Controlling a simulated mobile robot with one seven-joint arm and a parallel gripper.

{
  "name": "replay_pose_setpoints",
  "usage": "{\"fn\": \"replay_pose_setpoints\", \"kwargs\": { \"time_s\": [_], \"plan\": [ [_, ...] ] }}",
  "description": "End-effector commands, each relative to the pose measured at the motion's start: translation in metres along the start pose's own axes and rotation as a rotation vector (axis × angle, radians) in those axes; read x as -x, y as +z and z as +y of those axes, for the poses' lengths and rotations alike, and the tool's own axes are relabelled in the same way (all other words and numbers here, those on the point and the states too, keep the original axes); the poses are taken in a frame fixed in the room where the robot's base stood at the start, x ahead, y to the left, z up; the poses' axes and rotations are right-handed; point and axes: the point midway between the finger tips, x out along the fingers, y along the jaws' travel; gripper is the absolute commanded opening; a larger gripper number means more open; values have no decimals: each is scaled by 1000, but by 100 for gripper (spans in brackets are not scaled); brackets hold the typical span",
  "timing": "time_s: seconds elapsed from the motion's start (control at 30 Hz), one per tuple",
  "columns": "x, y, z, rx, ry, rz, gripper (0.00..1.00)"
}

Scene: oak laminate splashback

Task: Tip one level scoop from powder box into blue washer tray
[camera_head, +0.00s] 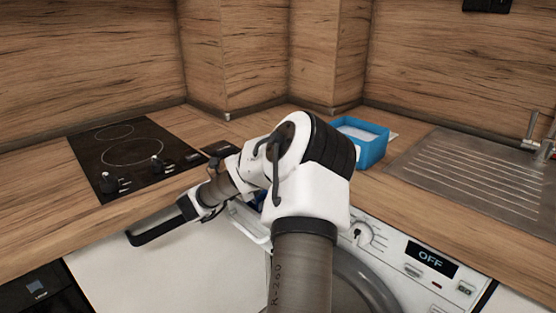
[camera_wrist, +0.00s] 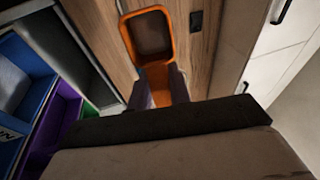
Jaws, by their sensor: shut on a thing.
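The powder box (camera_head: 371,153) is blue, holds white powder, and stands on the counter behind my arm. The pulled-out washer drawer (camera_head: 249,222) is partly hidden by my arm. Its blue tray compartment (camera_wrist: 38,66) shows at the left of the wrist view, beside purple (camera_wrist: 62,118) and green (camera_wrist: 89,110) parts. My gripper (camera_wrist: 163,88) is shut on an orange scoop (camera_wrist: 170,45). The scoop is beside the compartments, to their right in the wrist view. A dull grey-brown surface fills its rim; I cannot tell whether it is powder. The scoop is not visible in the head view.
A black hob (camera_head: 130,155) lies to the left and a steel sink drainer (camera_head: 480,180) to the right. The washer panel (camera_head: 405,250) reads OFF. A white cabinet front (camera_head: 170,270) is left of the washer. Wooden splashback closes off the back.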

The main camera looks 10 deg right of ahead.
Motion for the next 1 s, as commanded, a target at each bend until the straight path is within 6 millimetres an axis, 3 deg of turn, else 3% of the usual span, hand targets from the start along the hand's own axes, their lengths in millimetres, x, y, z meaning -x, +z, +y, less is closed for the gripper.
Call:
{"fn": "replay_pose_setpoints", "kwargs": {
  "time_s": [1.0],
  "plan": [
    [-5,0,2,0,0,2,1]
  ]
}}
